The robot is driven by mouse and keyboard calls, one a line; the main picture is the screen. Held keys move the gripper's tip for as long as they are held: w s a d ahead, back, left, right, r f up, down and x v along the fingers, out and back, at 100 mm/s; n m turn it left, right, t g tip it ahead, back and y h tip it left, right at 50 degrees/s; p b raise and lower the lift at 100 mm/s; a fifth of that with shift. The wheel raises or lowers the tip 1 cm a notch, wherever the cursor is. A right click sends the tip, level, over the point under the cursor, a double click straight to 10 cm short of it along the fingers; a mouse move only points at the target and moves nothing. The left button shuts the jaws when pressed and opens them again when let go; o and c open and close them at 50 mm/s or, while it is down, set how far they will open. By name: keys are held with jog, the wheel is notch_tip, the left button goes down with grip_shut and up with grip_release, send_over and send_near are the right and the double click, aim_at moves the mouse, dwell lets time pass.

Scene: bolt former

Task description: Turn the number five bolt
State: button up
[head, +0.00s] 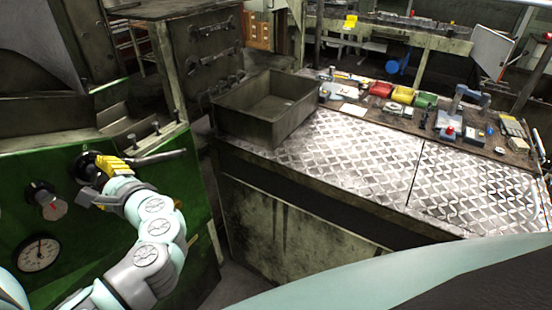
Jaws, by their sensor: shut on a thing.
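My gripper (103,168), with yellow fingers, is at the front of the green machine panel (185,190) at the left. It is shut around a grey bar-shaped handle (160,157) that sticks out to the right. A dark round fitting (84,165) on the panel is right beside the fingers, and they partly hide it. I cannot tell whether the bar joins this fitting. Several small upright bolts, such as one bolt (155,127), stand along the ledge above the panel. No number is readable, so I cannot tell which is number five.
A metal bin (262,132) stands to the right on a bench with a patterned metal top (365,155). Coloured trays and tools line its back edge.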

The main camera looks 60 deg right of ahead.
jog(key=o, duration=1.2)
jog(key=shift+s, duration=0.25)
jog(key=s, duration=1.1)
jog(key=shift+s+d, duration=0.25)
